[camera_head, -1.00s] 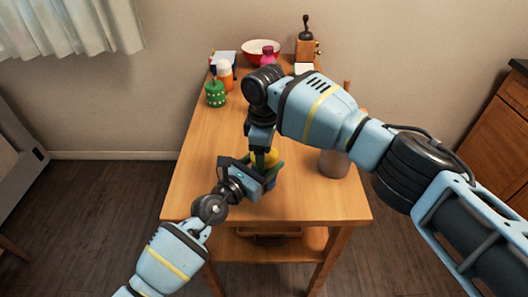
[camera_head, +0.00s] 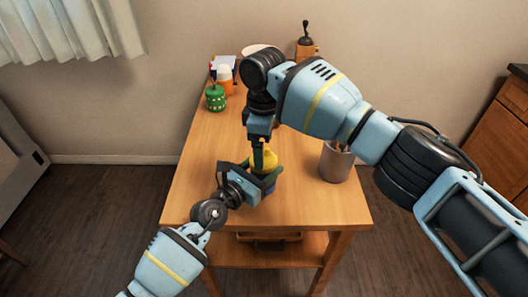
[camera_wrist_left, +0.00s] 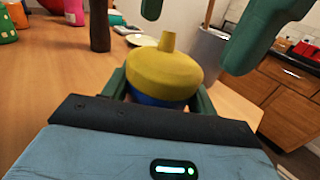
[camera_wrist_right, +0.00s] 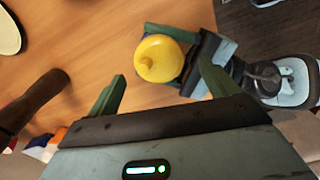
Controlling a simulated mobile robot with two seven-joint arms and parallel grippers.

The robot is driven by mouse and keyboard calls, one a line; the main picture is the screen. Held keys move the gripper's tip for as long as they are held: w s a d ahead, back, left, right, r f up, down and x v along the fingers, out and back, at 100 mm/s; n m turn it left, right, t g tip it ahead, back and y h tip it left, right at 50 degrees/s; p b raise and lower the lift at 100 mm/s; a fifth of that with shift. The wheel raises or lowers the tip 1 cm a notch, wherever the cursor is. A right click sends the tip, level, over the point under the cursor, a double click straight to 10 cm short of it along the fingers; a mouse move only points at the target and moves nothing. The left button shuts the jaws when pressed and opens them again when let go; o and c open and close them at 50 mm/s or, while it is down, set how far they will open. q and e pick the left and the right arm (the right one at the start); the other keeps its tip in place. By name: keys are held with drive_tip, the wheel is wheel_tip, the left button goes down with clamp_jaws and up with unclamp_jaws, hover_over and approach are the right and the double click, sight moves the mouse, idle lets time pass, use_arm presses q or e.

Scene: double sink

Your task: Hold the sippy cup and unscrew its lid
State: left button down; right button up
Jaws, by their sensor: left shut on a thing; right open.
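The sippy cup has a yellow lid (camera_head: 266,159) with a short spout and a blue body (camera_wrist_left: 150,100). It stands upright near the front of the wooden table. My left gripper (camera_head: 264,180) is shut around the blue body, just below the lid; its green fingers flank the cup in the left wrist view. My right gripper (camera_head: 262,147) is open above the cup, pointing down. In the right wrist view the lid (camera_wrist_right: 158,58) lies between and beyond its spread fingers, which appear apart from it. The right arm hides part of the table behind.
A metal pot (camera_head: 336,162) with utensils stands right of the cup. A green spotted container (camera_head: 215,98), an orange bottle (camera_head: 225,82) and a grinder (camera_head: 305,44) stand farther back. The tabletop (camera_head: 205,150) left of the cup is clear.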

use_arm(q)
drive_tip(key=shift+f, duration=0.1)
use_arm(e)
drive_tip(key=shift+c, duration=1.4)
drive_tip(key=shift+w+r+m, duration=0.1)
drive_tip(key=shift+r+m, duration=0.05)
drive_tip(key=shift+m, duration=0.15)
use_arm(q)
drive_tip(key=shift+d, duration=0.1)
use_arm(e)
wheel_tip(320, 180, up, 3)
drive_tip(key=m, duration=0.6)
drive_tip(key=shift+f, duration=3.95)
drive_tip(key=shift+c, duration=0.3)
drive_tip(key=c, duration=0.7)
drive_tip(key=n, duration=0.6)
drive_tip(key=shift+a+n, duration=0.1)
drive_tip(key=shift+n, duration=0.2)
drive_tip(key=shift+c, duration=0.3)
